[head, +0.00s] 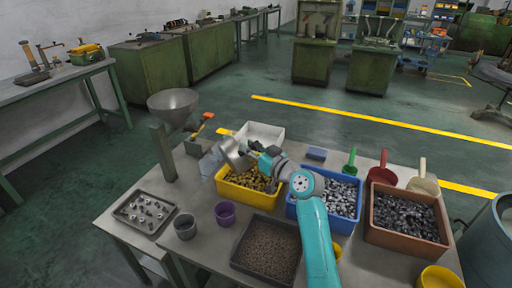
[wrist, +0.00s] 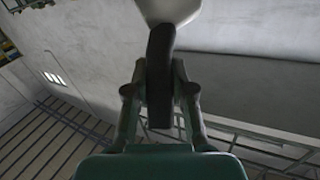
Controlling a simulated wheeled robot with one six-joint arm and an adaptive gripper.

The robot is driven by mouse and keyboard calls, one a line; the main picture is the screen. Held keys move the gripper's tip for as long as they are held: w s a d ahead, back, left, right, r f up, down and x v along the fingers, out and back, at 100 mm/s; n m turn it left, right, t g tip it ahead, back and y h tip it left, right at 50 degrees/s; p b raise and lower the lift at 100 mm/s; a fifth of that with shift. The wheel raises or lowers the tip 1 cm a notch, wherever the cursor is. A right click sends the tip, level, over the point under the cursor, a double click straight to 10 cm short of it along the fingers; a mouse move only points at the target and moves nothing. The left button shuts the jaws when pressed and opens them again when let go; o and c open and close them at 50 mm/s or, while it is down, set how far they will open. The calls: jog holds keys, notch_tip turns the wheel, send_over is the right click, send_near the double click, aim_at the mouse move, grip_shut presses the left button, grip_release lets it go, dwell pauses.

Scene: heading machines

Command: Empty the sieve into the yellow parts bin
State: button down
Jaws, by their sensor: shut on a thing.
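My gripper (head: 262,161) is shut on the dark handle (wrist: 160,85) of the sieve, which stands between both fingers in the wrist view. The sieve (head: 236,154) is a grey metal bowl, strongly tilted, held at the left end of my gripper above the back left of the yellow parts bin (head: 243,195). The bin sits on the table and holds many small brass-coloured parts. Only a pale part of the sieve (wrist: 168,10) shows at the top of the wrist view. The inside of the sieve is hidden, so I cannot tell whether anything is in it.
A blue bin (head: 327,225) and a brown bin (head: 405,243) of grey parts stand to the right. A dark tray (head: 253,274), purple cup (head: 225,213) and grey cup (head: 185,227) lie in front. A white bin (head: 262,131) is behind; a metal funnel (head: 173,104) rises at left.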

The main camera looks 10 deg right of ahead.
jog(key=s+a+f+n+h, duration=0.1)
jog(key=s+a+f+n, duration=0.1)
jog(key=a+n, duration=0.3)
jog(key=s+a+f+n+h, duration=0.1)
jog(key=a+f+n, duration=0.1)
jog(key=a+n, duration=0.3)
jog(key=shift+s+a+f+n+g+h, duration=0.3)
jog(key=shift+s+a+n, duration=0.1)
jog(key=shift+n, duration=0.7)
